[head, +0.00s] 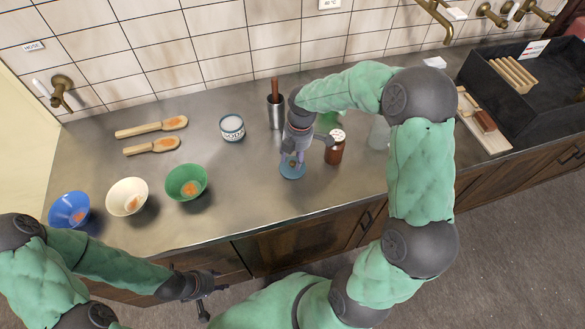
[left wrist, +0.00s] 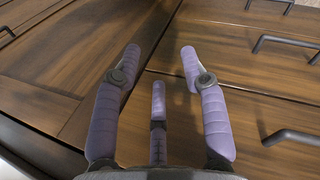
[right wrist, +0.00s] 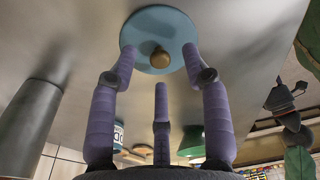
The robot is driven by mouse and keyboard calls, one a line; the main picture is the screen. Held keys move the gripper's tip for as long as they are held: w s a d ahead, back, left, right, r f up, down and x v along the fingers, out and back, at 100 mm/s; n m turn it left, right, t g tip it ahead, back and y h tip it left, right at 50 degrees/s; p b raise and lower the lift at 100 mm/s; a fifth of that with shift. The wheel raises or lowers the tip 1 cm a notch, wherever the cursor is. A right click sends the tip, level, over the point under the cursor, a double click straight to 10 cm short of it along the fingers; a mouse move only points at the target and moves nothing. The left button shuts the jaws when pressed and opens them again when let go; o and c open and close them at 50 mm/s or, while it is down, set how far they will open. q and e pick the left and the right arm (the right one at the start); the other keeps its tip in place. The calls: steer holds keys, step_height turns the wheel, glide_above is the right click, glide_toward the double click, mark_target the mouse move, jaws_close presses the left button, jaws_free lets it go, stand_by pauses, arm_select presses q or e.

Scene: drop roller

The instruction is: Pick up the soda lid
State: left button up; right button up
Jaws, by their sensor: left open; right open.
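The soda lid (head: 292,172) is a round blue disc lying on the metal counter near its front edge. In the right wrist view the lid (right wrist: 178,28) shows a round brown knob (right wrist: 160,57) at its middle. My right gripper (head: 293,158) points down over the lid and partly hides it in the head view. Its open fingers (right wrist: 159,50) are spread either side of the knob, with nothing held. A white soda jar (head: 232,128) with a blue label stands further back. My left gripper (head: 203,299) is open and empty, low in front of the cabinets; its fingers (left wrist: 160,54) face the wooden doors.
A brown shaker jar (head: 335,149) with a white top stands close to the right of my right gripper. A metal cup (head: 276,112) stands behind. Blue, cream and green bowls (head: 187,182) and two wooden scoops (head: 150,127) sit at left. A black bin (head: 520,85) is at right.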

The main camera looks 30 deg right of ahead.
step_height(320, 180, down, 2)
steer(key=shift+a, duration=0.15)
jaws_close()
steer(key=shift+r, duration=0.1)
